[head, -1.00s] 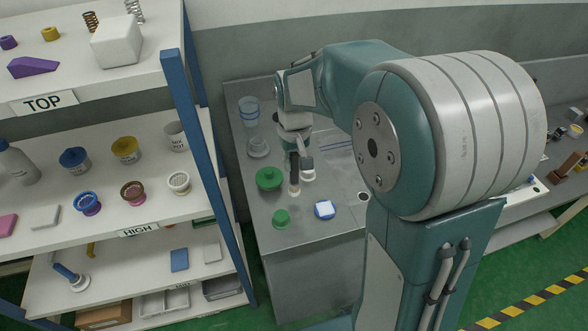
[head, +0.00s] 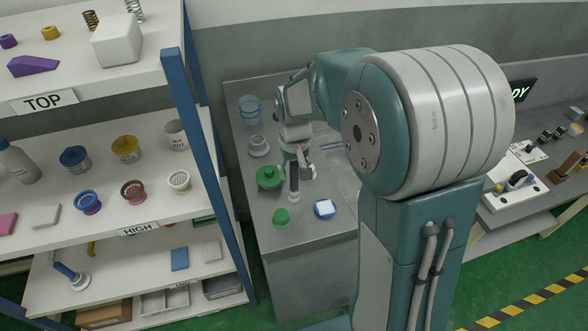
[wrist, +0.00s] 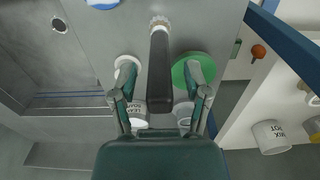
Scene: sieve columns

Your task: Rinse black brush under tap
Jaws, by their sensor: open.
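The black brush (wrist: 160,70) stands out in the wrist view with a dark handle and a pale round head at the top of the picture. In the head view it shows as a small upright shape (head: 294,186) on the steel counter, partly hidden by my gripper. My gripper (wrist: 163,80) is open, with one finger on each side of the handle and a visible gap to each. The steel basin (wrist: 35,60) with a round drain hole is at the left of the wrist view. I cannot make out the tap; my arm hides much of the sink area.
On the counter (head: 265,222), a green lidded pot (head: 268,178), a small green item (head: 281,216) and a blue-and-white item (head: 325,208) stand close to the brush. A clear blue-banded cup (head: 249,108) is behind. A loaded shelf with a blue post (head: 200,130) borders the left side.

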